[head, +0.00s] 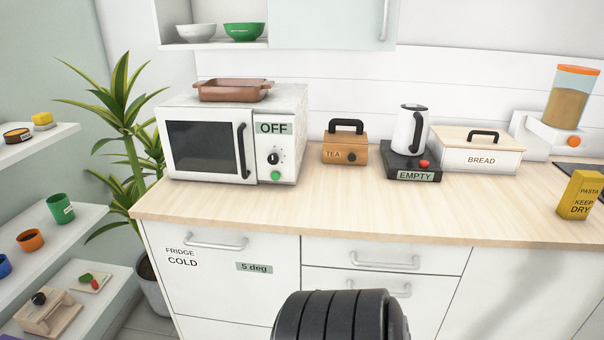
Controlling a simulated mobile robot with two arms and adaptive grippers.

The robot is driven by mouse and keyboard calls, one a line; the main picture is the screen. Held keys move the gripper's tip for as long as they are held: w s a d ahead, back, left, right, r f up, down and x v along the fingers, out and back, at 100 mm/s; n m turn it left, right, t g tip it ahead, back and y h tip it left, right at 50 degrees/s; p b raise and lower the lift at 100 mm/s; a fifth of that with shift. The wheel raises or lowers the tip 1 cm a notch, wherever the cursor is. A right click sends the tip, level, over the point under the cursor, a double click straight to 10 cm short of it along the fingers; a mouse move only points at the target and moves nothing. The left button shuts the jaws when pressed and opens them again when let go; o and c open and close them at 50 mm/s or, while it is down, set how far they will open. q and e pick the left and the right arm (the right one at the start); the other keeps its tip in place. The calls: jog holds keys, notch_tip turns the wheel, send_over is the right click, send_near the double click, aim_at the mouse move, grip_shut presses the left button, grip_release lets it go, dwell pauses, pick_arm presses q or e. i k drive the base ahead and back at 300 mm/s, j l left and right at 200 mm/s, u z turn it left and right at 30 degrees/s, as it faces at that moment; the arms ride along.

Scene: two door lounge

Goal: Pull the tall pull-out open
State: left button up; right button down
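No front in the head view can be clearly picked out as the tall pull-out. The white fridge front (230,285), marked "FRIDGE COLD" and "5 deg", has a horizontal bar handle and looks shut. To its right are drawers (385,257) with bar handles, also shut. A plain white panel (520,280) at the lower right shows no handle. Neither of my grippers is in view. A black ribbed part, which looks like mine, covers part of the drawer fronts at the bottom centre.
The wooden counter (330,210) holds a microwave (210,150), tea box (345,150), kettle (410,130), bread box (480,160) and pasta box (580,195). Shelves (80,225) with cups stand at the left, near a potted plant (125,130).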

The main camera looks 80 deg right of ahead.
aim_at(425, 299)
jog(key=z, duration=3.05)
